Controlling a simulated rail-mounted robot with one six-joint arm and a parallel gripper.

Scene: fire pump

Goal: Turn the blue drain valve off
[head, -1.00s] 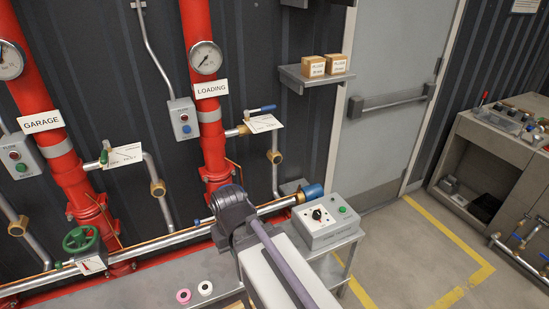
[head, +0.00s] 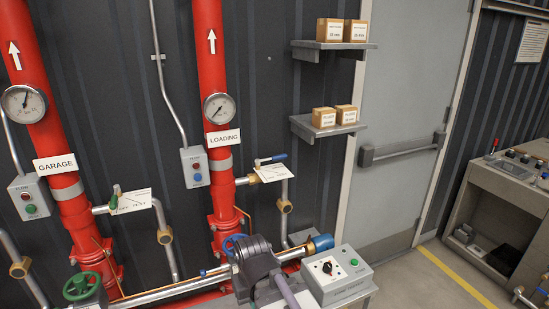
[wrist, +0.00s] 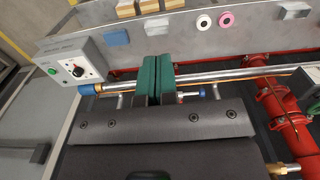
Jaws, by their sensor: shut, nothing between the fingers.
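The lever with a blue grip (head: 271,158) sits on the brass side valve of the LOADING riser (head: 208,60). It points right, nearly level, with a white tag (head: 270,173) below. A blue handwheel (head: 235,243) lower on that riser is partly hidden behind my wrist (head: 258,262). My wrist is below and apart from the blue lever. In the wrist view my gripper (wrist: 158,62) has its green fingers shut together, empty, over the horizontal silver pipe (wrist: 225,75). A small blue handle (wrist: 201,93) shows just right of the fingers. I cannot tell whether they touch anything.
The GARAGE riser (head: 66,190) has a green lever (head: 115,194) and a green handwheel (head: 80,287). A grey control box (head: 338,275) with a black knob stands right of my wrist. Shelves (head: 328,126) with small boxes hang at upper right. The wall-side space around the blue lever looks clear.

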